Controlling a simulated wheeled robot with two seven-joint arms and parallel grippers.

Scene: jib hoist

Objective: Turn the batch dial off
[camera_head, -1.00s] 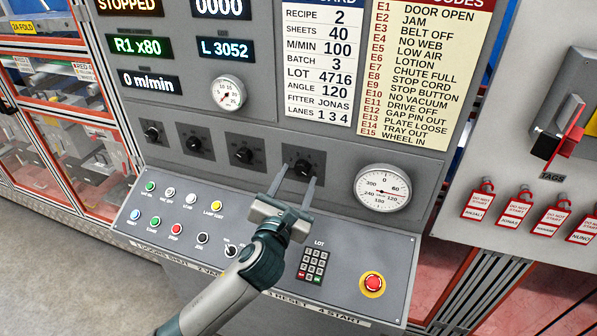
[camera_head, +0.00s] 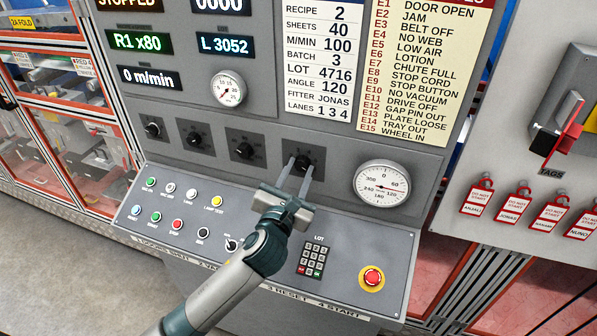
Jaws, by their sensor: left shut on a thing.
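Four black dials sit in a row on the grey panel: a far left dial (camera_head: 152,130), a second dial (camera_head: 194,139), a third dial (camera_head: 244,151) and a rightmost dial (camera_head: 304,161). Their labels are too small to read, so I cannot tell which one is the batch dial by name. My left gripper (camera_head: 300,170) reaches up from below and is shut on the knob of the rightmost dial, one finger on each side. The fingers hide part of this knob and its pointer. My right gripper is not in view.
A round gauge (camera_head: 382,187) is right of the dials, and a smaller gauge (camera_head: 228,88) is above them. Below, the sloped console (camera_head: 215,218) carries coloured buttons, a keypad (camera_head: 313,261) and a red stop button (camera_head: 371,279). Red tags (camera_head: 514,204) hang at the right.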

